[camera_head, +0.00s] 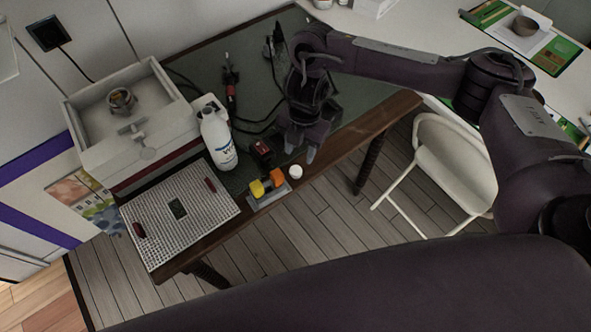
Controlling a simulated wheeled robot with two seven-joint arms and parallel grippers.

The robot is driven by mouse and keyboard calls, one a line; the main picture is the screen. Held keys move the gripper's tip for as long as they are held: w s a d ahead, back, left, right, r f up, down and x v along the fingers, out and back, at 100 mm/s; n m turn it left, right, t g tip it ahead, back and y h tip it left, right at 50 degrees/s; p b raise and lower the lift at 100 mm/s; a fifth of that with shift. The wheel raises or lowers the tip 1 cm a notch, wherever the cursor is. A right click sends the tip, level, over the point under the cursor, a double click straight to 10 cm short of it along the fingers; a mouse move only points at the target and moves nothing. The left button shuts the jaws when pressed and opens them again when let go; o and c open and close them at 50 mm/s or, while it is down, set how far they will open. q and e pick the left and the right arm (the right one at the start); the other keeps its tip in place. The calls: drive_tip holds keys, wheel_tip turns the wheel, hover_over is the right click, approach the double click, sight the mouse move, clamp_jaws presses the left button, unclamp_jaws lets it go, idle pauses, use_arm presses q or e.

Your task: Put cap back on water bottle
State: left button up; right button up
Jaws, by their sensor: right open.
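The white water bottle (220,150) with blue lettering stands upright on the table, beside the white sink box. Its narrow top is too small to tell in detail. A small round white piece, which looks like the cap (295,171), lies near the table's front edge. My right gripper (300,153) points down just behind and above the cap, to the right of the bottle. It is open, with nothing between its fingers. My left gripper is not in view.
Yellow and orange blocks on a small grey tray (265,199) sit left of the cap. A dark red item (261,152) stands between bottle and gripper. A white perforated board (160,237) lies front left. Cables and tools lie behind. A white chair (447,170) stands right.

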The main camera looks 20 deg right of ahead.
sight(296, 170)
drive_tip(key=shift+s+f, duration=0.1)
drive_tip(key=f, duration=0.1)
drive_tip(key=a+f, duration=0.1)
drive_tip(key=f, duration=0.1)
drive_tip(key=s+f, duration=0.1)
drive_tip(key=shift+a+f+b, duration=0.15)
drive_tip(key=shift+f+b, duration=0.15)
drive_tip(key=shift+b, duration=0.1)
drive_tip(key=shift+f, duration=0.25)
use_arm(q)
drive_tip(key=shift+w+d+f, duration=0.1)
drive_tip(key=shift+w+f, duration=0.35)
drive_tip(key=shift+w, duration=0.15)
use_arm(e)
drive_tip(key=c, duration=0.7)
